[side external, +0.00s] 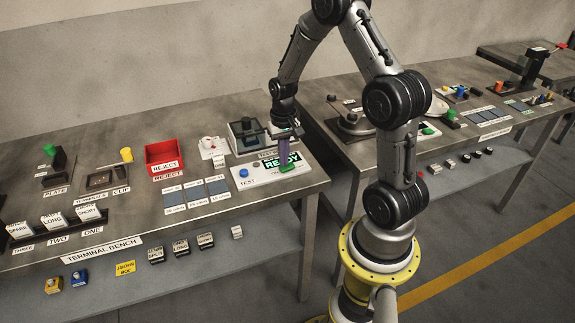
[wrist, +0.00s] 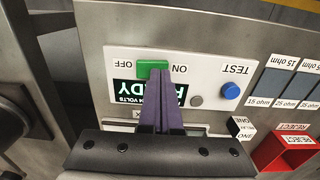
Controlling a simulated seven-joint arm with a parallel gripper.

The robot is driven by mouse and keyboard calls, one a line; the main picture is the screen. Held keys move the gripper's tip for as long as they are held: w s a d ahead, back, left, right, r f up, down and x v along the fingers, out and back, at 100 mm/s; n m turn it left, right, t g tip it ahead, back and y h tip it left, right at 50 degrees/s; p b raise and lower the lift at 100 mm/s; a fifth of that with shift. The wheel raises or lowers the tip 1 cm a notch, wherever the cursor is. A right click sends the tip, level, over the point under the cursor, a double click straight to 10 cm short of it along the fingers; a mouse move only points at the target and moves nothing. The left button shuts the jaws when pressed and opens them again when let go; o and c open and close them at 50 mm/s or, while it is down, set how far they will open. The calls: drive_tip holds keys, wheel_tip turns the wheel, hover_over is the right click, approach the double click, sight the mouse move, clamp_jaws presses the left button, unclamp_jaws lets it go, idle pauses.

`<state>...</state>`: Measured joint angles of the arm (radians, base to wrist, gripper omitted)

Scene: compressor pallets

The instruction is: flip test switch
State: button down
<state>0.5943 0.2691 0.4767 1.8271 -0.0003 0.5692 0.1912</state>
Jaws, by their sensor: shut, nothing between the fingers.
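The test panel is a white plate (side external: 222,180) at the right end of the near bench. Its green switch (wrist: 152,70) sits between the printed words ON and OFF in the wrist view; it also shows in the side view (side external: 288,168). My gripper (wrist: 160,88) is shut and empty, its purple fingers pointing at the switch. The fingertips are at the switch's edge; whether they touch it I cannot tell. The fingers cover part of the display reading READY (wrist: 124,92). A blue TEST button (wrist: 231,90) is on the same panel.
A red REJECT bin (side external: 164,154) and blue-grey resistor pads (side external: 195,192) lie left of the panel in the side view. A dark-framed fixture (side external: 246,137) stands behind the panel. A gap separates this bench from the one at right.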

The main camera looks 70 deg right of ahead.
wheel_tip(320, 180, up, 6)
drive_tip(key=shift+r, duration=0.15)
idle(0.6)
drive_tip(key=shift+a, duration=0.1)
drive_tip(key=a+r+n+t+h, duration=0.1)
drive_tip(key=a+r+n+t, duration=0.3)
drive_tip(key=a+r, duration=1.05)
drive_tip(key=s+a+r+n, duration=0.1)
drive_tip(key=s+a+n, duration=0.1)
drive_tip(key=s, duration=0.5)
drive_tip(key=s+a+r+n+t+y, duration=0.1)
drive_tip(key=s+a+n, duration=0.2)
drive_tip(key=s, duration=0.4)
drive_tip(key=shift+s+a+t, duration=0.3)
drive_tip(key=shift+s+a, duration=0.05)
drive_tip(key=shift+a, duration=0.35)
